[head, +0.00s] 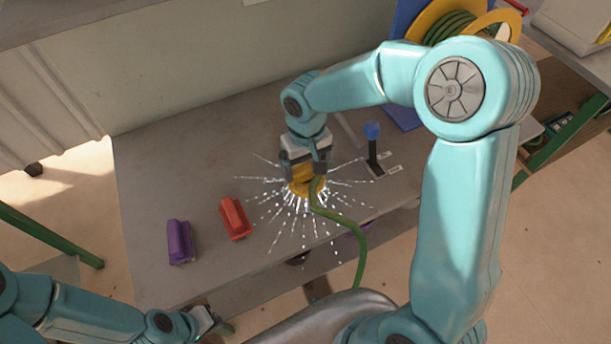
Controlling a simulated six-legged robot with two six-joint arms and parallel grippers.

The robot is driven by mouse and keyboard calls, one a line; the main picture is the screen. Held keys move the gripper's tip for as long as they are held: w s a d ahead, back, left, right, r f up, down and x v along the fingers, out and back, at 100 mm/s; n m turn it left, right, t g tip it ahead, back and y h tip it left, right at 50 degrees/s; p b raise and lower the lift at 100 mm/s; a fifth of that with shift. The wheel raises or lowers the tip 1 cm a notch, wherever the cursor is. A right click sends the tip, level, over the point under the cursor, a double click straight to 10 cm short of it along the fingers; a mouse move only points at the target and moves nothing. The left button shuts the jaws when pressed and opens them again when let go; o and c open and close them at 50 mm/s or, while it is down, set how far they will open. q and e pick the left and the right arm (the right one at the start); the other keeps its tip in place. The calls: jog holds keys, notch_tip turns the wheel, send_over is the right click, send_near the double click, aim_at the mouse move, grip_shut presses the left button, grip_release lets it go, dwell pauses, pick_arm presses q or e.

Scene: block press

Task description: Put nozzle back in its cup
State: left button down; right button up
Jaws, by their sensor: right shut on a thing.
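My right gripper (304,170) is shut on the yellow nozzle (308,187), low over the grey table. A green hose (346,222) runs from the nozzle down past the table's front edge. White streaks spread outward all around the nozzle. The gripper covers much of the nozzle, and I cannot tell whether it touches the table. I cannot make out the cup for certain; a dark round shape (297,259) shows at the front edge. My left gripper (212,323) is low at the front left, away from the nozzle; its jaw gap is unclear.
A red block (235,219) and a purple block (180,242) lie on the table (160,160) left of the nozzle. A black lever with a blue knob (372,131) stands to its right. A yellow hose reel (432,18) is at the back right. The table's left rear is clear.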

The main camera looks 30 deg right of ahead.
aim_at(306, 179)
jog(key=shift+w+f, duration=0.1)
jog(key=shift+f, duration=0.8)
notch_tip(306, 179, down, 4)
jog(key=shift+r, duration=0.2)
jog(key=shift+w+f, duration=0.1)
jog(key=shift+f, duration=0.15)
jog(key=shift+a, duration=0.1)
